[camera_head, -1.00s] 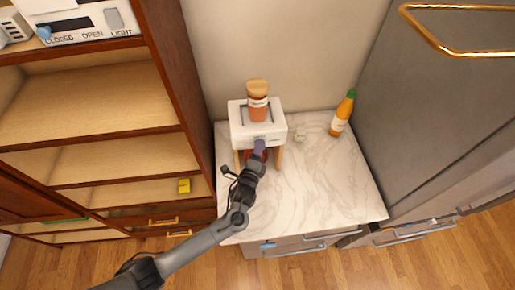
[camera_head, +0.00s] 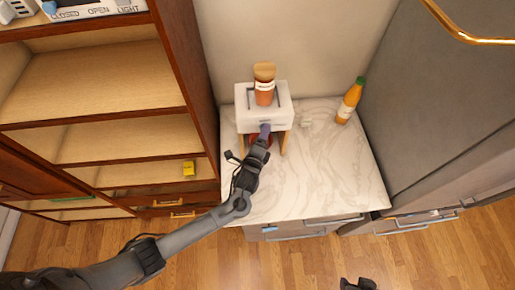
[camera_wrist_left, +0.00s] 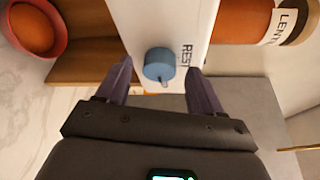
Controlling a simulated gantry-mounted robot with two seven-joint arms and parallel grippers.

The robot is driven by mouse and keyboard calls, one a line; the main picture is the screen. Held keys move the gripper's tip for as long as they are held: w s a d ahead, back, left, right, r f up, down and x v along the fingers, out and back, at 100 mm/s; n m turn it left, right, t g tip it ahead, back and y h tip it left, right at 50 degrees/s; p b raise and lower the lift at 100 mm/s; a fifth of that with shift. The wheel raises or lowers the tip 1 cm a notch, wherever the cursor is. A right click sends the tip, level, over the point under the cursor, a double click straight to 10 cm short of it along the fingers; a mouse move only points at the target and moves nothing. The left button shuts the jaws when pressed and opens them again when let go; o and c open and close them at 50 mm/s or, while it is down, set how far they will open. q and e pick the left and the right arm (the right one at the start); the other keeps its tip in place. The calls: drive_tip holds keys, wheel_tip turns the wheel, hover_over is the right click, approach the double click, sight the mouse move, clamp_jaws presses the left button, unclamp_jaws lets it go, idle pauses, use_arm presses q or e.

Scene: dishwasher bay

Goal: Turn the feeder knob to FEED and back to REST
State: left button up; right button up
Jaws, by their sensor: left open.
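The white feeder (camera_head: 250,98) stands on wooden legs on the marble counter, with a jar (camera_head: 264,92) of orange contents on top. In the left wrist view, the round blue knob (camera_wrist_left: 158,64) is on the feeder's white face, beside the word REST. A small pale pin shows at the knob's lower edge in that picture. My left gripper (camera_wrist_left: 160,72) is open, its two fingers on either side of the knob with gaps visible. In the head view, my left gripper (camera_head: 264,133) is at the feeder's front and hides the knob. My right gripper (camera_head: 357,284) barely shows at the bottom edge.
A red bowl (camera_wrist_left: 58,40) with orange contents is under the feeder. Wooden shelves (camera_head: 110,135) are left, a tall grey cabinet (camera_head: 440,110) right. The counter's front is clear.

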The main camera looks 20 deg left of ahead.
use_arm(q)
drive_tip(key=s+d+r+b, duration=0.1)
drive_tip(key=s, duration=0.8)
drive_tip(key=shift+s+d+b, duration=0.2)
drive_tip(key=shift+s+b, duration=0.1)
